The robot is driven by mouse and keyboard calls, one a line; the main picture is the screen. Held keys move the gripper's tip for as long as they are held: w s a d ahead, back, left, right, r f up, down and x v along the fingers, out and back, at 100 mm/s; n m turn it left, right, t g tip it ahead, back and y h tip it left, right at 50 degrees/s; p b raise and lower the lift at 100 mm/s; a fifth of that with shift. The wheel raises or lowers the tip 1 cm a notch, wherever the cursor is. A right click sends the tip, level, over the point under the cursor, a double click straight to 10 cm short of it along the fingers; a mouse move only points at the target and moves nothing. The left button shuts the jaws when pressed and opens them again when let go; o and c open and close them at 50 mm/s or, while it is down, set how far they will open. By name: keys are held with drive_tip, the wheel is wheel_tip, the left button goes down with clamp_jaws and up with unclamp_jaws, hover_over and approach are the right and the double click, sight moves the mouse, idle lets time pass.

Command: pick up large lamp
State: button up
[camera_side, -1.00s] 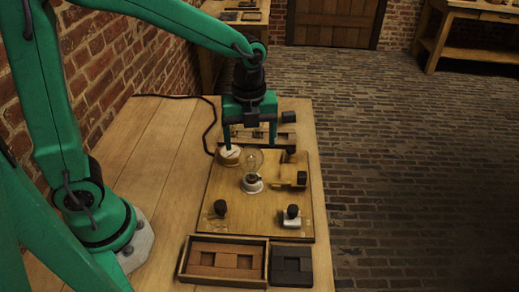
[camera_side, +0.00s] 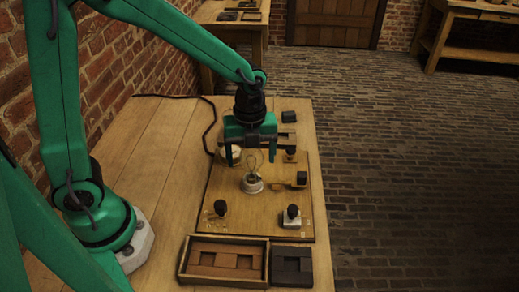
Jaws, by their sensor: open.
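The large lamp (camera_side: 252,171) is a clear glass bulb standing upright in a white round base on the wooden board (camera_side: 265,215). My green gripper (camera_side: 251,162) points down with its two fingers apart, one to the left and one to the right of the bulb's upper part. The fingertips look level with the upper glass. I cannot tell from this view whether the fingers lie around the bulb or slightly behind it. Nothing is held.
Dark knobs (camera_side: 221,208) and (camera_side: 293,212) stand on the board's front. A tray of brown blocks (camera_side: 262,243) and a dark block (camera_side: 291,265) sit in front. The table's left part (camera_side: 150,150) is clear.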

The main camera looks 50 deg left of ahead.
drive_tip(key=c, duration=1.2)
drive_tip(key=shift+o, duration=0.2)
drive_tip(key=shift+r, duration=0.15)
drive_tip(key=shift+r, duration=0.85)
wheel_tip(320, 180, up, 2)
drive_tip(key=shift+r, duration=0.2)
drive_tip(key=s+d+r, duration=0.6)
drive_tip(key=s+d, duration=0.2)
drive_tip(key=shift+d+r, duration=0.25)
drive_tip(key=shift+r, duration=0.1)
